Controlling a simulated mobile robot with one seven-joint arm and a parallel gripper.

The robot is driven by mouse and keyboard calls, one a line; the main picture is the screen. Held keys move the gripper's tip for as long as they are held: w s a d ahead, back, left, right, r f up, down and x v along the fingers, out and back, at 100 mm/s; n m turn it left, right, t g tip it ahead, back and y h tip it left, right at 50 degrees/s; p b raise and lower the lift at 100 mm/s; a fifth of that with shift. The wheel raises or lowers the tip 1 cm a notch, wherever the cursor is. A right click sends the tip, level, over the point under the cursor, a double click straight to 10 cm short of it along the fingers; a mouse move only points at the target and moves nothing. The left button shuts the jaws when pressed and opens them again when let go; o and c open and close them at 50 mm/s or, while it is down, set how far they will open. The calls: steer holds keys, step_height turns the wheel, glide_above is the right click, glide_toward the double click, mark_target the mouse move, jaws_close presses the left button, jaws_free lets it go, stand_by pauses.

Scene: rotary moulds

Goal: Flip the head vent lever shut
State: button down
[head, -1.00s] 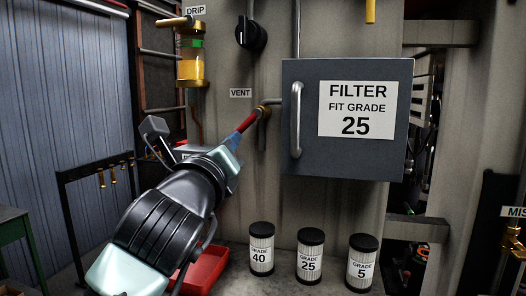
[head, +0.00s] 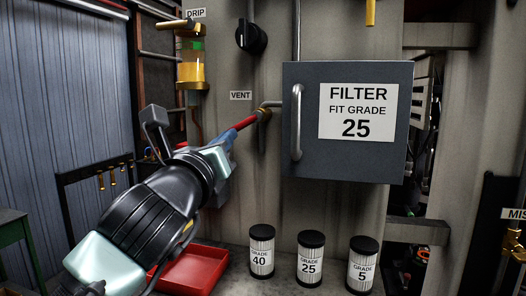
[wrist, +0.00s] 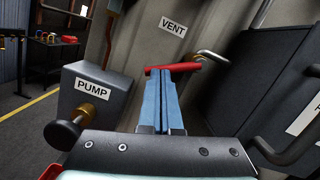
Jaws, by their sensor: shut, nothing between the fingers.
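The head vent lever (head: 246,122) is a red handle on a brass valve (head: 264,115), just below the VENT label (head: 241,95). In the head view it slopes down and left from the valve. In the wrist view the red lever (wrist: 178,68) lies across the tips of my fingers, its right end at a bent metal pipe. My gripper (head: 231,137) is shut and empty, its blue fingers together. In the wrist view the fingertips (wrist: 161,71) are at the lever's left part and seem to touch it. The exact contact is hard to see.
A grey filter box (head: 345,163) with a handle is close right of the valve. Several graded filter cartridges (head: 310,260) and a red tray (head: 195,268) are below. A drip oiler (head: 192,65) hangs upper left. The wrist view shows a PUMP box (wrist: 92,85) at left.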

steer(key=shift+w+a+r+m+h+p, duration=0.1)
steer(key=shift+a+r+m+h+p, duration=0.2)
steer(key=shift+m, duration=0.55)
steer(key=shift+w+a+r+m+h+p, duration=0.1)
steer(key=shift+r+m+p, duration=0.2)
steer(key=shift+m, duration=0.55)
steer(key=shift+s+d+f, duration=0.1)
